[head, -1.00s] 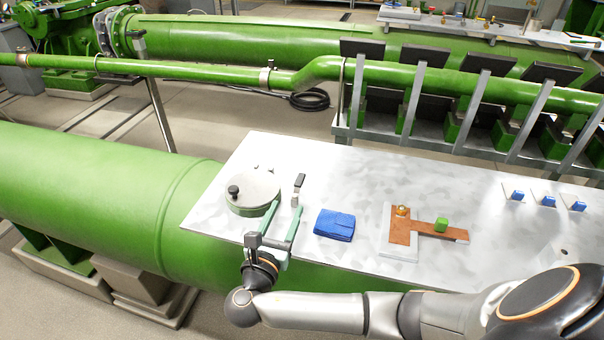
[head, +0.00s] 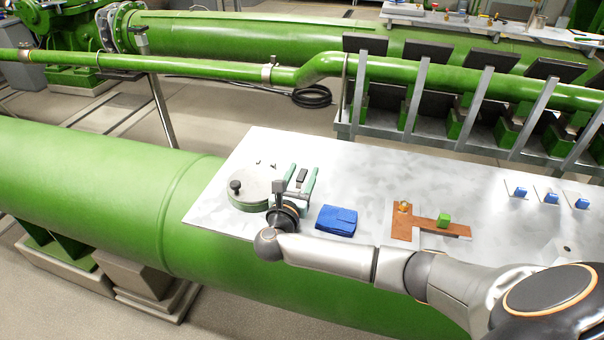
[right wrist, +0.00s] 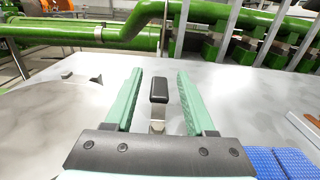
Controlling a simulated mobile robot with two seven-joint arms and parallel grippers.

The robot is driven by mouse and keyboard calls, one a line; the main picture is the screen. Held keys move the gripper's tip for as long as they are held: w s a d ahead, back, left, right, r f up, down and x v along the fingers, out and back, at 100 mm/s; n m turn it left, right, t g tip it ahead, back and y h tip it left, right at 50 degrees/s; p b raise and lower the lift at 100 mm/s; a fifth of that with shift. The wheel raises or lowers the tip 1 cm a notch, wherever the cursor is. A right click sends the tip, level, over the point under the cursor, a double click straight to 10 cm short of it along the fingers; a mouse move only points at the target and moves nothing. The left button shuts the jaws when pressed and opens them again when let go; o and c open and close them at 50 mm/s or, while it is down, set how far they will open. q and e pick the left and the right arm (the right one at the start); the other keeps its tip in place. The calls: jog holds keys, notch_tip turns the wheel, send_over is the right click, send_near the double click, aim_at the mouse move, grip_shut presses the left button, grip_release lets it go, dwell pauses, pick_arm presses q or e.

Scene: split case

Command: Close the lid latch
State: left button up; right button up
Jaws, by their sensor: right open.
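A round, flat case (head: 248,202) with a pale grey lid, a green side and a black knob (head: 235,187) stands at the left of the metal table. The lid's edge also shows at the left of the right wrist view (right wrist: 50,120). Just right of it is the latch, a metal lever with a black handle (right wrist: 158,88); the handle also shows in the head view (head: 302,176). My right gripper (right wrist: 160,76) is open, with one green finger on each side of the handle and a gap to both. My wrist hides the latch's base in the head view. My left gripper is out of view.
A folded blue cloth (head: 337,220) lies right of my right gripper. Further right are a brown T-shaped piece with a green block (head: 444,219) and several blue switches (head: 551,197). The metal table (head: 350,170) is clear behind the latch.

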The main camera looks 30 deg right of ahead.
jog(key=shift+c, duration=0.2)
grip_shut()
dwell(1.1)
